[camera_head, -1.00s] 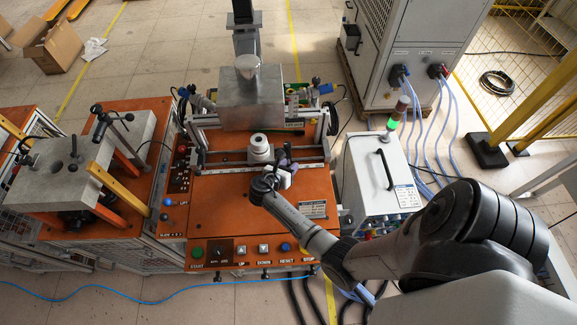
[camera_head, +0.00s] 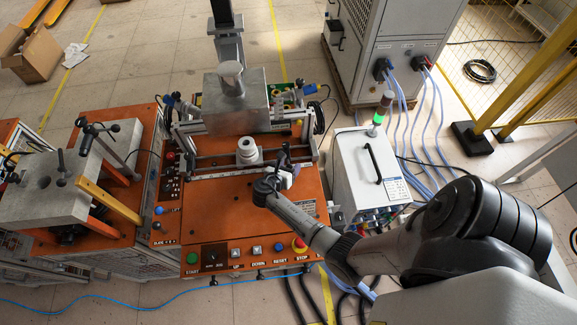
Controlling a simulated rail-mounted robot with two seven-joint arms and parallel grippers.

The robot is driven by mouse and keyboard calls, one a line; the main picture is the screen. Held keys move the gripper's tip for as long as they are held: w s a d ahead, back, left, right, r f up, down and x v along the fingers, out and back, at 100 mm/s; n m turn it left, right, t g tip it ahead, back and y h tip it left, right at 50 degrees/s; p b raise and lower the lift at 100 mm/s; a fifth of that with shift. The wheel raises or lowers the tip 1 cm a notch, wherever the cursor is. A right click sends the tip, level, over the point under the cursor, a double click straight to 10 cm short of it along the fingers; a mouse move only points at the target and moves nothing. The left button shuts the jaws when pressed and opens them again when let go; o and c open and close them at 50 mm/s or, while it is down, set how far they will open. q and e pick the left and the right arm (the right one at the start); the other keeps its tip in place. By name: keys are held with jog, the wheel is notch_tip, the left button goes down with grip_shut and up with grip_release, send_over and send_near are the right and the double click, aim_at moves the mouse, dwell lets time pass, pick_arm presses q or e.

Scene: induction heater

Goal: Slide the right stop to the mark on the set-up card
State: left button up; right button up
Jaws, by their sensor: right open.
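My right gripper (camera_head: 287,163) is over the right part of the orange bench (camera_head: 225,208), just in front of the ruled cross rail (camera_head: 210,173). It is open. A dark upright part and a small pale part show at its fingers; I cannot tell whether one of them is the right stop. The gripper and wrist cover that end of the rail. A grey round workpiece (camera_head: 247,150) stands at the rail's middle, left of the gripper. A pale printed plate (camera_head: 308,207) lies partly behind my forearm; I cannot tell whether it is the set-up card. My left gripper is out of view.
A metal box (camera_head: 236,101) stands behind the rail. A white cabinet (camera_head: 360,172) with a black handle stands close on the right. Buttons and a red stop knob (camera_head: 299,243) line the bench's front edge. A second orange bench (camera_head: 108,220) stands left. The bench's front middle is clear.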

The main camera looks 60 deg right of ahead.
jog(key=v, duration=1.3)
jog(key=shift+a+r, duration=0.15)
jog(key=shift+a, duration=0.2)
